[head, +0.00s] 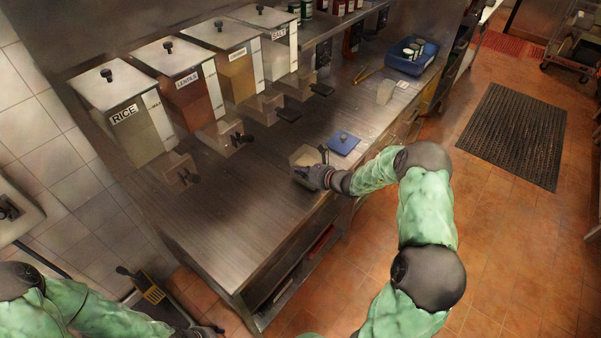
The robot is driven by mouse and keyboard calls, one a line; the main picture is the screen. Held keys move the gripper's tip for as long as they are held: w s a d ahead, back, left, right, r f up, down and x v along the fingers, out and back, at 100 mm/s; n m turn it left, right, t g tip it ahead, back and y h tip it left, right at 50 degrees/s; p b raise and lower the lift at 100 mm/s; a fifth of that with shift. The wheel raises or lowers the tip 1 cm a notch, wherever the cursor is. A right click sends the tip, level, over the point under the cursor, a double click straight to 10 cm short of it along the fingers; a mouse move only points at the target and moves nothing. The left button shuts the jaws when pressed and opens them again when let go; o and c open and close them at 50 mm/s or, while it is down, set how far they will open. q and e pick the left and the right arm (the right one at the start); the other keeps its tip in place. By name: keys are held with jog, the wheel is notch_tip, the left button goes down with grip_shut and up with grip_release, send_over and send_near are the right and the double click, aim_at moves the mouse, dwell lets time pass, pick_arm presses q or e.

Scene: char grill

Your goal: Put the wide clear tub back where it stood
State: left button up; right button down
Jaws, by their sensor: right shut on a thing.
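A wide clear tub (306,154) with pale insides is on or just above the steel counter (225,210), near its front edge. My right gripper (316,172) is shut on the tub's near side, and the hand hides part of it. I cannot tell whether the tub touches the counter.
Labelled dispensers, among them rice (133,130) and lentils (188,95), line the counter's back with spouts in front. A smaller clear container (385,92) and a blue bin (411,57) stand farther right. The counter's near left part is bare. A dark mat (513,135) lies on the floor.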

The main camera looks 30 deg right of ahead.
jog(key=shift+f, duration=0.35)
jog(key=c, duration=1.8)
grip_release()
jog(key=shift+f, duration=0.25)
jog(key=o, duration=0.4)
